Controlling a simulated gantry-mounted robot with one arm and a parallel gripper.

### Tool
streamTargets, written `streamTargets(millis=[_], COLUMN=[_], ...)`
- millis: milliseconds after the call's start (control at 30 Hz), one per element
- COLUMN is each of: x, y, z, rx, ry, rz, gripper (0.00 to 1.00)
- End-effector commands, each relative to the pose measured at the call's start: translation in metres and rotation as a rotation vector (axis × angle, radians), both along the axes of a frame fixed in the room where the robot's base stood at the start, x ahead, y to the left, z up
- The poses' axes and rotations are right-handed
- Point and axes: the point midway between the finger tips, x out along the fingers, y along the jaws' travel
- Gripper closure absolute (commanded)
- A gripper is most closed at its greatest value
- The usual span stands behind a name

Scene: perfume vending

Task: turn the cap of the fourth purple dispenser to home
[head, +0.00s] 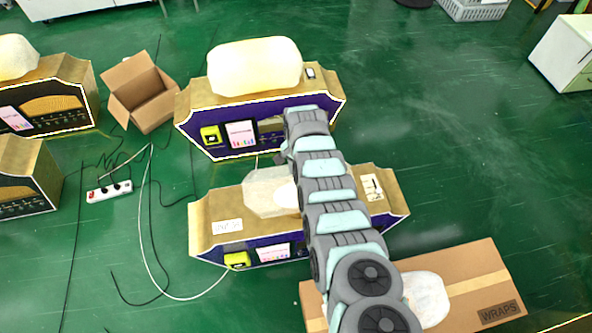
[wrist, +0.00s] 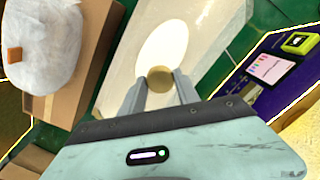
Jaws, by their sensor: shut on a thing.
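In the wrist view my gripper (wrist: 160,82) is shut on a small round brown-gold cap (wrist: 158,74), with a finger on either side of it. Behind the cap is a white oval lid (wrist: 165,45) on a pale translucent container. The purple dispenser's front (wrist: 275,72), with its screen and yellow-green unit, shows at the right. In the head view the near purple dispenser (head: 215,207) has the translucent container (head: 262,190) on top. My arm covers part of the container and hides the cap. The cap's turn angle cannot be told.
Another purple dispenser (head: 190,100) with a pale container stands behind. Black-fronted dispensers (head: 50,108) are at the left. A closed carton (head: 470,270) lies in front, an open box (head: 140,90) at the back. Cables and a power strip (head: 110,191) lie on the green floor.

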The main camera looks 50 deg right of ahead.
Motion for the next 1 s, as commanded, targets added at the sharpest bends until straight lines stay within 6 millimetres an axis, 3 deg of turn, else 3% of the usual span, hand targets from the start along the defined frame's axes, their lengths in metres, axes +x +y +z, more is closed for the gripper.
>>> streamTargets(millis=[267, 300, 533, 833, 1000], x=[0.000, 0.000, 0.000, 0.000, 0.002], y=[0.000, 0.000, 0.000, 0.000, -0.002], z=[0.000, 0.000, 0.000, 0.002, 0.013], rx=[0.001, 0.001, 0.000, -0.001, -0.003], ry=[-0.001, -0.001, -0.001, -0.001, -0.005], rz=[-0.005, -0.005, -0.004, -0.003, -0.003], gripper=[1.00, 0.59, 0.41, 0.41, 0.41])
